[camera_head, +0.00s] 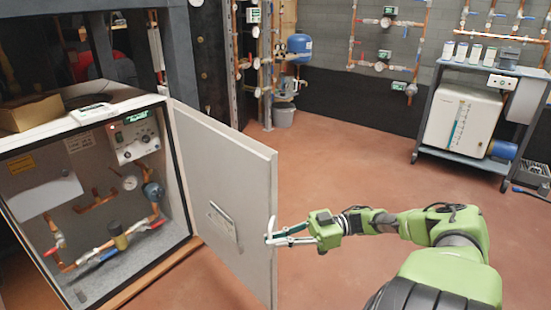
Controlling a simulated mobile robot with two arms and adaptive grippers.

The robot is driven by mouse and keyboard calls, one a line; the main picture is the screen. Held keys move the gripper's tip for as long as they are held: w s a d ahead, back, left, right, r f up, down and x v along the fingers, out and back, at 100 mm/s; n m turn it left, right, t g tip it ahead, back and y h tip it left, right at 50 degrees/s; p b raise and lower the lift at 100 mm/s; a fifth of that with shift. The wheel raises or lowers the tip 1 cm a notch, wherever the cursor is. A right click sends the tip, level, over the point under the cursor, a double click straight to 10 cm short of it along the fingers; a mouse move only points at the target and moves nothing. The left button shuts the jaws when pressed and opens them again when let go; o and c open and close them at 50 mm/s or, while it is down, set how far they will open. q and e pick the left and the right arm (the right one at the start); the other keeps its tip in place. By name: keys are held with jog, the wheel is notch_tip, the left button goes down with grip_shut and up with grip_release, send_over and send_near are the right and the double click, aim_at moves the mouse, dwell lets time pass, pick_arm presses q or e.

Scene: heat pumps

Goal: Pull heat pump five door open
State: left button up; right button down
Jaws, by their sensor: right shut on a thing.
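The heat pump cabinet (165,245) stands at the left with its front open. Inside are copper pipes, valves and a control panel (134,136). Its grey-white door (205,160) is hinged on the cabinet's right side and stands swung wide open, its free edge towards the middle of the picture. My green right arm comes in from the lower right. My right gripper (271,236) is at the free edge of the door, shut on it; the exact contact on the far finger is partly hidden. My left gripper is out of view.
A dark cart (415,130) with a white unit (460,118) and a blue cylinder (502,150) stands at the right. Pipes, a blue tank (300,46) and a grey bucket (283,115) are at the back wall. The red-brown floor (340,160) between is clear.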

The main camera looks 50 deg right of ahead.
jog(key=shift+w+d+r, duration=0.15)
jog(key=shift+w+d, duration=0.05)
jog(key=shift+w, duration=0.05)
jog(key=c, duration=2.5)
grip_release()
jog(key=shift+w, duration=0.15)
jog(key=shift+a, duration=0.1)
jog(key=shift+v, duration=6.05)
jog(key=shift+a, duration=0.1)
